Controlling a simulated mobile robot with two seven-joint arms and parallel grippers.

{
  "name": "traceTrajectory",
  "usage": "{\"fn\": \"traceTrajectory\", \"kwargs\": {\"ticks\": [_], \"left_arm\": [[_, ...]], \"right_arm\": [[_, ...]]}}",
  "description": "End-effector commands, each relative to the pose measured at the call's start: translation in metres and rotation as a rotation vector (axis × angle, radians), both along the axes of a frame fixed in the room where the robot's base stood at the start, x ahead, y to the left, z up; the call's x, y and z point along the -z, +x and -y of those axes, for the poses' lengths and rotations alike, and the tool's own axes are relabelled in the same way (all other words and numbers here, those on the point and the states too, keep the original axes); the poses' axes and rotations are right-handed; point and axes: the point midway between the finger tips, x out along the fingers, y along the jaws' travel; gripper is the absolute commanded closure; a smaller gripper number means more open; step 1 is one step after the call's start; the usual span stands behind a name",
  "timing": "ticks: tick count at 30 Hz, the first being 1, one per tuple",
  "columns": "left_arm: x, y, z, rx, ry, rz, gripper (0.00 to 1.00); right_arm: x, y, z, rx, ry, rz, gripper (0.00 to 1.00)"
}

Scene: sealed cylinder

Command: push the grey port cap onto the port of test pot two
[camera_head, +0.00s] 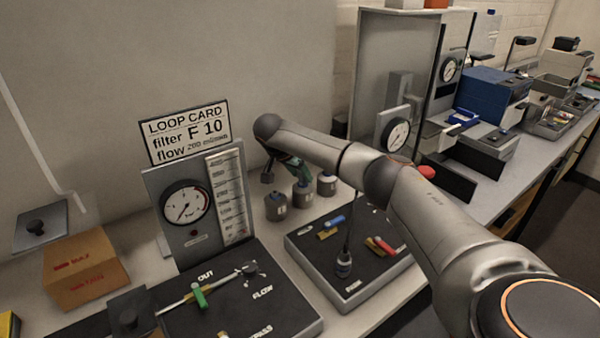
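Three small grey pots stand in a row behind the panels: a left pot (276,207), a middle pot (303,195) and a right pot (326,185). I cannot read which is test pot two. My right arm reaches in from the lower right, and its gripper (282,172) points down just above the left and middle pots. The gripper is small and partly hidden by its own wrist, so I cannot tell whether its fingers are open or hold anything. A green part shows beside it. I cannot make out the grey port cap. My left gripper is not in view.
A gauge panel (187,206) with a loop card (187,132) stands left of the pots. In front lie a flow board (270,318) and a second dark board (310,262) with colored handles. A cardboard box (85,270) sits at left. A cabinet with a gauge (397,135) stands behind my arm.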

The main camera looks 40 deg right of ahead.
Motion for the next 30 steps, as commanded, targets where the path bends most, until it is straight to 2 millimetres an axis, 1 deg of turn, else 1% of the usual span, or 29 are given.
{"fn": "traceTrajectory", "kwargs": {"ticks": [1,3,6,12,15,17,19,21,26,30], "left_arm": [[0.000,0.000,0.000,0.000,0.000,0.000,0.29],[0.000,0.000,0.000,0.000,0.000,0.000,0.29],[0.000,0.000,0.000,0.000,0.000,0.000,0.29],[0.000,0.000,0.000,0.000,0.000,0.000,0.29],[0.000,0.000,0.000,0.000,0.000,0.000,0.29],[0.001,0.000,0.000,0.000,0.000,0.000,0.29],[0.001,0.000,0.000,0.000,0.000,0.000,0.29],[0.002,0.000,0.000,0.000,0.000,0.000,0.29],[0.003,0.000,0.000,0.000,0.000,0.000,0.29],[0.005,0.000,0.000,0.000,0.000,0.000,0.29]], "right_arm": [[0.000,0.000,0.000,0.000,0.000,0.000,0.47],[0.000,0.000,0.000,0.000,0.000,0.000,0.39],[0.000,0.000,0.000,0.000,0.000,0.000,0.30],[0.000,0.000,0.000,0.000,0.000,0.000,0.30],[-0.004,0.000,0.000,-0.001,0.000,0.001,0.30],[-0.009,0.001,0.000,-0.001,0.000,0.003,0.30],[-0.019,0.001,0.000,0.000,-0.001,0.005,0.30],[-0.033,0.001,0.000,0.000,-0.001,0.006,0.30],[-0.050,-0.011,-0.009,-0.002,-0.001,0.002,0.30],[-0.068,-0.024,-0.019,-0.002,-0.001,0.004,0.30]]}}
